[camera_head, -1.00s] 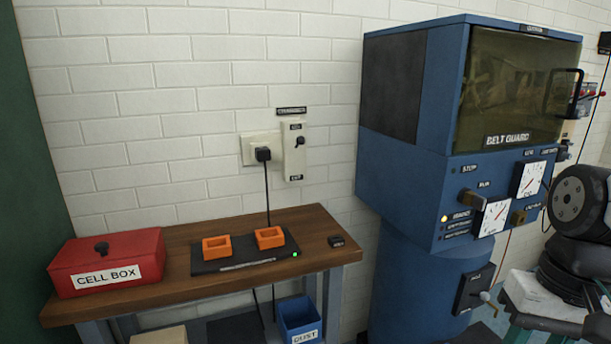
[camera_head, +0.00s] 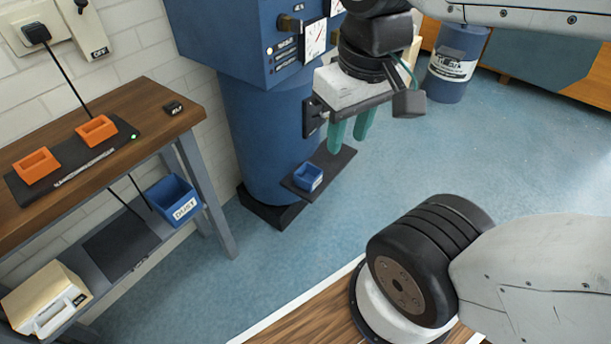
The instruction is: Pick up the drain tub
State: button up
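A small open blue tub (camera_head: 309,177), which may be the drain tub, sits on a dark flat plate (camera_head: 335,160) at the foot of the blue machine; I can read no label on it. My gripper (camera_head: 349,132) points down with its two teal fingers apart and nothing between them. In the picture its fingertips are above and right of the tub, apart from it. A larger blue bin marked DUST (camera_head: 174,201) is on the lower shelf of the workbench at the left.
The wooden workbench (camera_head: 165,112) holds orange trays (camera_head: 97,131) on a black pad. The blue machine's column (camera_head: 265,140) stands right behind the small tub. A blue drum (camera_head: 455,65) is at the back. The blue floor between is clear.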

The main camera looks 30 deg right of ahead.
aim_at(307, 177)
jog(key=u, duration=1.3)
jog(key=k, duration=0.55)
jog(key=z, duration=0.8)
jog(key=i, duration=0.9)
